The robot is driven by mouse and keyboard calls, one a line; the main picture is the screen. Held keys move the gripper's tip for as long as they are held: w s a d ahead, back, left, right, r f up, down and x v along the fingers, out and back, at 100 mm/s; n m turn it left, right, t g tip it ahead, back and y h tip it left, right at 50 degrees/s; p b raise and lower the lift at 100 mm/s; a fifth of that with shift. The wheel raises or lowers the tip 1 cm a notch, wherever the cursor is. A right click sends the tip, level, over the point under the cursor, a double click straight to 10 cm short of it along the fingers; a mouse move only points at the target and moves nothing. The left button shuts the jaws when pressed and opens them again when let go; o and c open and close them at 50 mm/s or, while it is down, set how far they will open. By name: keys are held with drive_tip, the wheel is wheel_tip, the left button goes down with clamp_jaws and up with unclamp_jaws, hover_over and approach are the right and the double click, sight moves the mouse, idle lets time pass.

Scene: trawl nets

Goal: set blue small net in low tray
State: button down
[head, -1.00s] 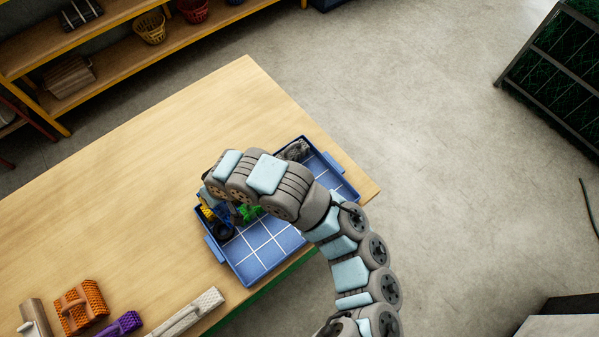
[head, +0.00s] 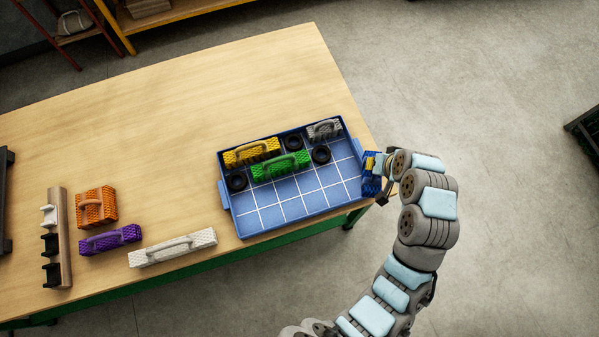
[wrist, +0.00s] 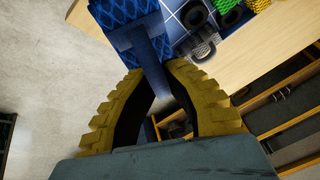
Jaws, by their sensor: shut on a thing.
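The low tray (head: 290,217) is blue with a white grid and lies near the table's right end. It holds a yellow net (head: 238,156), a green net (head: 270,171), a small grey net (head: 325,131) and black rings (head: 237,183). My gripper (wrist: 160,100) is shut on the handle of the blue small net (wrist: 120,12). In the head view the blue net (head: 372,185) is at the tray's right edge, partly hidden by my gripper; I cannot tell its height above the tray. The tray's front and right squares are bare.
An orange net (head: 97,207), a purple net (head: 110,239) and a white net (head: 170,249) lie on the table left of the tray. A wooden rack with hooks (head: 60,262) is beyond them. A shelf (head: 175,12) stands behind.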

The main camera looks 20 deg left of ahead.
drive_tip(key=shift+d+f, duration=0.15)
drive_tip(key=shift+f, duration=0.1)
drive_tip(key=shift+f+n+p, duration=0.35)
drive_tip(key=shift+n, duration=0.15)
drive_tip(key=s+a+f+n+g+y+p, duration=0.1)
drive_tip(key=a+f+n+g+p, duration=0.1)
drive_tip(key=a+f+n, duration=0.15)
drive_tip(key=shift+n, duration=0.25)
drive_tip(key=shift+w+a+f+b, duration=0.8)
drive_tip(key=shift+w+f+b, duration=1.05)
drive_tip(key=shift+w+f, duration=0.35)
drive_tip(key=shift+w+a+f+b, duration=0.85)
drive_tip(key=shift+w+f+b, duration=0.95)
drive_tip(key=shift+w+f, duration=0.35)
drive_tip(key=shift+w+a+f+b, duration=0.8)
drive_tip(key=shift+w+f+b, duration=1.05)
drive_tip(key=shift+w+f, duration=0.35)
drive_tip(key=shift+s+f, duration=0.1)
drive_tip(key=shift+f, duration=0.15)
